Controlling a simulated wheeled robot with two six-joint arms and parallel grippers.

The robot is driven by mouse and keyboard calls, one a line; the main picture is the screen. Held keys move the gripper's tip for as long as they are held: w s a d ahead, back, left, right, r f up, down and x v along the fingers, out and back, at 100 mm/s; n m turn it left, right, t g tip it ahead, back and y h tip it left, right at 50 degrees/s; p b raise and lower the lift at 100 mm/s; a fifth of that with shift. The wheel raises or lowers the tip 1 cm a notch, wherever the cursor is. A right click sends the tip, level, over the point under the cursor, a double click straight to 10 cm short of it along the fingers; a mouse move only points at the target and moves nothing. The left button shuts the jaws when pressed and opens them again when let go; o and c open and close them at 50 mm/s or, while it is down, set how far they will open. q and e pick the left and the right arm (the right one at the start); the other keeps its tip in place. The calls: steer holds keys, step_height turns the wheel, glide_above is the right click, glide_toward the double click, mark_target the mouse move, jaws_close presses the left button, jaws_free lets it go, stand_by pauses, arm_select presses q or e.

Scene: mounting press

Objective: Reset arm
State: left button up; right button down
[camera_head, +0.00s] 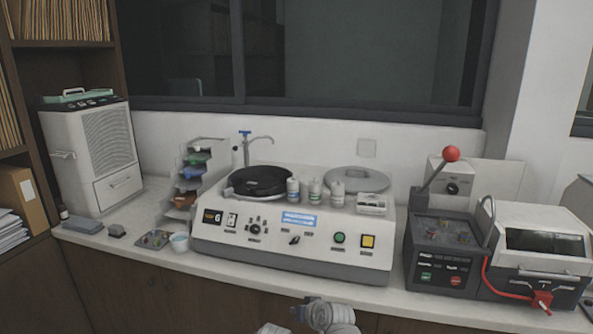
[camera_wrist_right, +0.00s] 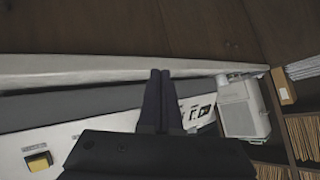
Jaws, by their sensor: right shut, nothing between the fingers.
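My right gripper (camera_wrist_right: 160,75) shows in the right wrist view with its two dark fingers together and nothing between them. In the head view, pale parts of my arm (camera_head: 332,316) show low at the bottom edge, in front of the counter. The gripper is apart from the machines on the counter. My left gripper is not in view.
A white counter (camera_head: 130,258) runs across the head view. It carries a white cabinet unit (camera_head: 65,160), a wide polishing machine (camera_head: 285,258) with bottles, and a machine with a red-knobbed lever (camera_head: 451,154). Wooden shelves (camera_head: 60,60) stand left.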

arm_select(q)
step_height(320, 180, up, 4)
steer(key=p, duration=0.3)
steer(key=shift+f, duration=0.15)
arm_select(e)
steer(key=s+d+f+n+g+h, duration=0.1)
steer(key=s+d+f+g+h, duration=0.1)
steer(key=s, duration=0.8)
steer(key=s+d+f+n+g+h, duration=0.1)
steer(key=s+d+f+g+h, duration=0.1)
steer(key=s+g, duration=0.5)
steer(key=s+d+h, duration=0.1)
steer(key=s+h, duration=0.1)
steer(key=s, duration=0.2)
steer(key=shift+s+n, duration=0.2)
steer(key=shift+n, duration=0.1)
